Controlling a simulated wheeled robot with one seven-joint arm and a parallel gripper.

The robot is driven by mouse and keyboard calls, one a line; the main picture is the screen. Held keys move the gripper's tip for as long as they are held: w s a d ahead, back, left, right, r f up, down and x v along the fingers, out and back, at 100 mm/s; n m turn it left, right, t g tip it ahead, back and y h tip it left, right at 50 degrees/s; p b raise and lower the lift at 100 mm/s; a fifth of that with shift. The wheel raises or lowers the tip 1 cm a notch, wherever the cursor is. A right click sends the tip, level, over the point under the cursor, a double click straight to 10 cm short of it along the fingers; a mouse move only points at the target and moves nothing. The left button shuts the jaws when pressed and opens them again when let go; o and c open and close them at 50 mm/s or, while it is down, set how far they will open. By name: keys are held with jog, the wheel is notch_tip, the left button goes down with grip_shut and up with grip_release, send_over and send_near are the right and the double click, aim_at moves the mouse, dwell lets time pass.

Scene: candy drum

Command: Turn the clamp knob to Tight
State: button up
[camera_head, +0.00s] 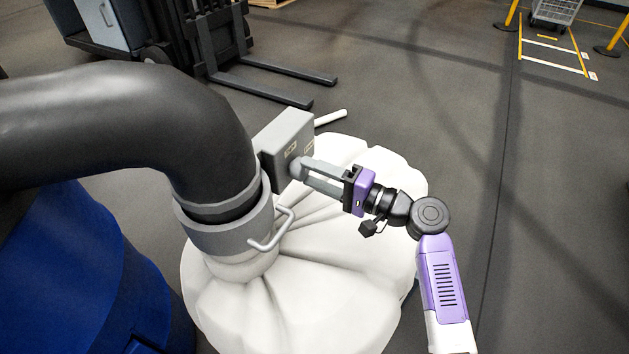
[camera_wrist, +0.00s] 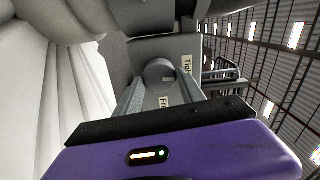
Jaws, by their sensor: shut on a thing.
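The clamp knob (camera_wrist: 159,70) is a round grey knob on the face of a grey box (camera_head: 283,138) at the clamp. In the wrist view a "Tight" label (camera_wrist: 187,65) sits to the right of the knob, and a partly covered label starting "Fr" (camera_wrist: 165,101) sits below it. My gripper (camera_head: 302,171) is shut on the knob, one grey finger on each side. The fingers hide most of the knob in the head view. I cannot clearly tell which label the knob points to.
A grey clamp ring (camera_head: 232,238) with a bent handle (camera_head: 273,231) goes around the neck of a large white bag (camera_head: 335,268), under a thick dark pipe (camera_head: 130,115). A blue drum (camera_head: 75,265) stands at the left. A forklift (camera_head: 215,45) is behind.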

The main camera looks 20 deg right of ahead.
jog(key=shift+f+n+b, duration=0.1)
jog(key=shift+n+b, duration=0.3)
jog(key=shift+n, duration=0.2)
jog(key=o, duration=1.4)
jog(key=shift+c, duration=0.2)
jog(key=v, duration=0.8)
jog(key=shift+p, duration=0.45)
jog(key=shift+w, duration=0.1)
